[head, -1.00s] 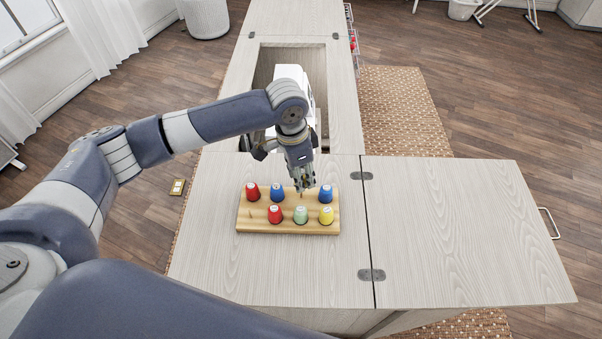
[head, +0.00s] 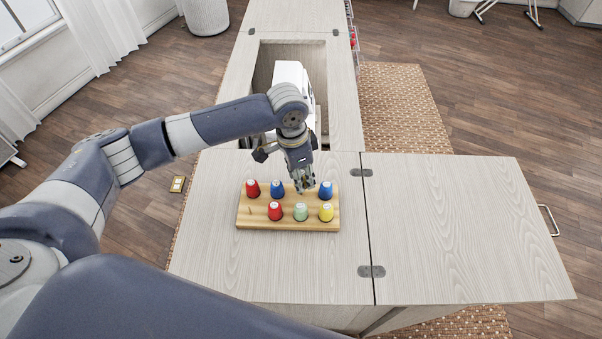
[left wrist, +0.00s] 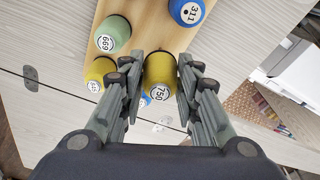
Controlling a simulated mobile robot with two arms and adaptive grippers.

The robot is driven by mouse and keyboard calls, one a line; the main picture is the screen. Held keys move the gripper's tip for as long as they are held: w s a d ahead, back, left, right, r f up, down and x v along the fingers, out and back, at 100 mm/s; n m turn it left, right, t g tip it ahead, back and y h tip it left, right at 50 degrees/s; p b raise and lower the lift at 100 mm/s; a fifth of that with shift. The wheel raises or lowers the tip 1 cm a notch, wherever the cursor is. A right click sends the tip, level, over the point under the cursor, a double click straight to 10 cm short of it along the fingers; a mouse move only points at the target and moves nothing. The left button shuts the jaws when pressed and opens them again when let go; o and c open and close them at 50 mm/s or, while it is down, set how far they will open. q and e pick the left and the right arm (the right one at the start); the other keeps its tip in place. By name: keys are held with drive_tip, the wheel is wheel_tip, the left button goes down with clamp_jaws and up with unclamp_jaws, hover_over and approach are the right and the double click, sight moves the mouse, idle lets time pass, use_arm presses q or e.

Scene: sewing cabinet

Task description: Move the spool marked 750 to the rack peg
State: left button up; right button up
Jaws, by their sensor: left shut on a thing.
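The yellow spool marked 750 (left wrist: 159,70) is between the fingers of my left gripper in the left wrist view, its label facing the camera. My left gripper (head: 304,189) is shut on it over the back row of the wooden rack (head: 288,225), between two blue spools. In the head view the fingers hide this spool, and I cannot tell whether it still sits on a peg or is just above one. A bare rack peg (head: 250,211) stands at the front left of the rack. My right gripper is not in view.
Close by stand blue spool 311 (left wrist: 187,10), green spool 669 (left wrist: 113,33), another yellow spool (head: 326,212), a blue spool (head: 326,190) and two red spools (head: 252,189). A white machine (head: 290,75) sits in the cabinet opening behind. The right tabletop (head: 465,230) is clear.

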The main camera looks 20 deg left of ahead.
use_arm(q)
drive_tip(key=shift+f, duration=0.85)
drive_tip(key=shift+f, duration=0.6)
drive_tip(key=o, duration=0.9)
drive_tip(key=r, duration=0.8)
drive_tip(key=s+a+r, duration=0.1)
drive_tip(key=r, duration=0.3)
